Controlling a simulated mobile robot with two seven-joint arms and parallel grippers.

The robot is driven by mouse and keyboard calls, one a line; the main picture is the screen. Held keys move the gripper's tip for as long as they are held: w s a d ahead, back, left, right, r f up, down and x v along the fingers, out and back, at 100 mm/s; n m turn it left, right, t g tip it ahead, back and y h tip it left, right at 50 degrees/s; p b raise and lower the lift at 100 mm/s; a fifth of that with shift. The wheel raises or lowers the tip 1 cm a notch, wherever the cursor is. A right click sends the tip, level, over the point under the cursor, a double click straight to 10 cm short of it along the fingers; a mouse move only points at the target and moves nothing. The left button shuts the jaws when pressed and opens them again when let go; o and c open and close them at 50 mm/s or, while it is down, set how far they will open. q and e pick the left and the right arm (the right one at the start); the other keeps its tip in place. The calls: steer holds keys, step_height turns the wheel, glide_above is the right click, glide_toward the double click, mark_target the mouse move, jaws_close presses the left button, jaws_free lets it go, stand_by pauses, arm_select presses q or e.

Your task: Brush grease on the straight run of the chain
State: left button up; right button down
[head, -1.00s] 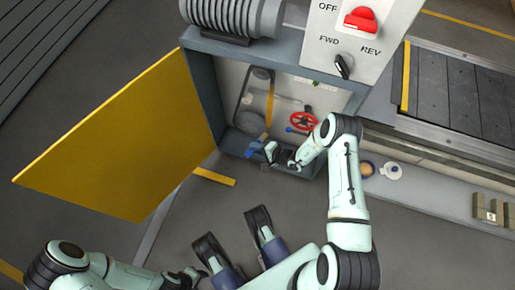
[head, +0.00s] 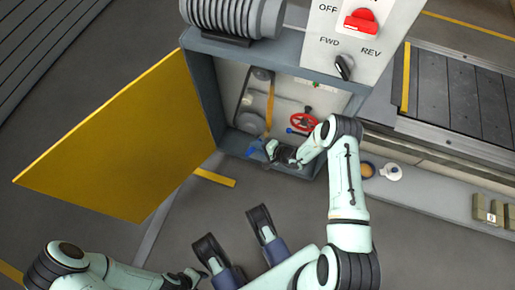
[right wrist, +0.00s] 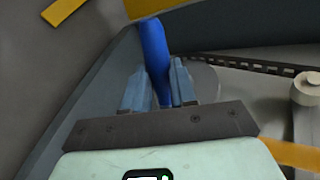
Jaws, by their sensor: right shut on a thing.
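My right gripper (head: 272,150) is inside the open drive cabinet, near its lower edge. It is shut on a blue handle, seen upright between the fingers in the right wrist view (right wrist: 154,55); the handle also shows beside the gripper in the head view (head: 256,151). The handle's working end is hidden. The chain (right wrist: 250,67) runs as a dark linked band behind and to the right of the fingers, apart from the visible handle. In the head view the chain loop (head: 243,97) is small, its lower part partly hidden. My left gripper (head: 183,279) is at the bottom edge, its jaws unclear.
A yellow door (head: 120,140) stands open left of the cabinet (head: 203,100). A red handwheel (head: 303,122) and an orange strip (head: 269,108) are inside. A switch panel (head: 350,40) is above. A round tan-topped tin (head: 367,169) and a white lid-like piece (head: 391,172) lie right of my arm.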

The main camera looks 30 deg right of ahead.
steer(key=shift+w+d, duration=0.15)
steer(key=shift+d, duration=0.05)
steer(key=shift+r, duration=0.1)
arm_select(q)
steer(key=d+p+v, duration=0.1)
steer(key=p+v, duration=0.5)
steer(key=shift+s, duration=0.7)
arm_select(e)
step_height(320, 180, up, 7)
steer(key=shift+r, duration=0.15)
arm_select(q)
steer(key=shift+d+r+p+v, duration=0.3)
steer(key=shift+d+p+v, duration=1.25)
steer(key=shift+p+v, duration=6.35)
steer(key=b+x, duration=0.1)
steer(key=b, duration=0.1)
steer(key=b+x, duration=0.2)
steer(key=a+b+x, duration=0.1)
steer(key=b+x, duration=0.1)
steer(key=shift+s+f, duration=0.15)
steer(key=shift+s, duration=0.1)
arm_select(e)
step_height(320, 180, up, 21)
